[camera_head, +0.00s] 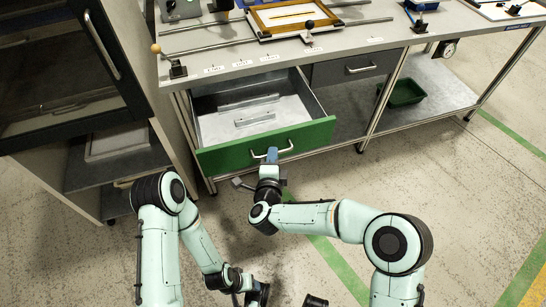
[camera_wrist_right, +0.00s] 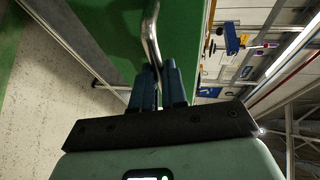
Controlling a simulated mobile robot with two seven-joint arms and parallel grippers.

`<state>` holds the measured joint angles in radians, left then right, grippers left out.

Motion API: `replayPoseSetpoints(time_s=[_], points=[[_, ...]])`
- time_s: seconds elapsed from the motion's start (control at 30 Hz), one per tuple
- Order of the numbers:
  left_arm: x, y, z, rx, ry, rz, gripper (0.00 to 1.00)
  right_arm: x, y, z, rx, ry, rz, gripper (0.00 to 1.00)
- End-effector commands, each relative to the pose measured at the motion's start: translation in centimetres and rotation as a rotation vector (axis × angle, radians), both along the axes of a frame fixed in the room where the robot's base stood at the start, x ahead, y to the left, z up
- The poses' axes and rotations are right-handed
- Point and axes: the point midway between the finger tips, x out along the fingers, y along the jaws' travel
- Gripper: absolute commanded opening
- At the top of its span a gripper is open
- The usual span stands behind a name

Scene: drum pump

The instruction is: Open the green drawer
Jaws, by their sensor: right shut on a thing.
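The green drawer (camera_head: 225,156) under the workbench is pulled out, and its grey interior shows with a few light metal strips lying inside. Its metal bar handle (camera_head: 287,147) is on the green front. My right gripper (camera_head: 271,156) is at the handle, with its fingers closed around the bar. In the right wrist view the handle (camera_wrist_right: 149,38) runs down between the two blue fingers of the gripper (camera_wrist_right: 158,82), close to the green front (camera_wrist_right: 118,25). My left gripper (camera_head: 259,294) is low at the bottom edge, away from the drawer, and its fingers are unclear.
A dark-fronted cabinet (camera_head: 62,75) stands to the left of the bench. A closed grey drawer (camera_head: 355,68) is right of the green one. A green bin (camera_head: 406,92) sits on the lower shelf. The bench top (camera_head: 235,68) holds rails and a wooden frame. Open floor lies to the right.

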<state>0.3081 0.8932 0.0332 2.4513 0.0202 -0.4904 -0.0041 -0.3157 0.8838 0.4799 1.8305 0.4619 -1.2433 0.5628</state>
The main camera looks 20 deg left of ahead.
Motion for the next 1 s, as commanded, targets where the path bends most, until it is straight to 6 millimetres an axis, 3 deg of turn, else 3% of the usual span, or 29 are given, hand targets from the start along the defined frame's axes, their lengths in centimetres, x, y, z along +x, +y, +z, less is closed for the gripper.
replayPoseSetpoints(time_s=[0.3,0.33,0.4,0.77,1.0], points=[[0.0,0.0,0.0,0.0,-0.001,0.0,0.61,0.0,0.1,0.0,0.0,-0.001,0.001,0.0],[0.0,0.0,0.0,0.0,-0.001,0.0,0.61,0.0,0.0,0.0,0.0,-0.001,0.001,0.19],[0.0,0.0,0.0,0.0,-0.001,0.0,0.61,0.0,0.0,0.0,0.0,-0.001,0.001,0.38],[0.0,0.0,0.1,0.0,0.001,0.0,0.61,-0.4,0.0,0.1,0.0,0.0,0.002,0.38],[-0.6,-0.3,0.6,-0.007,0.015,-0.007,0.61,-4.3,-0.7,1.0,-0.001,0.0,0.005,0.38]])
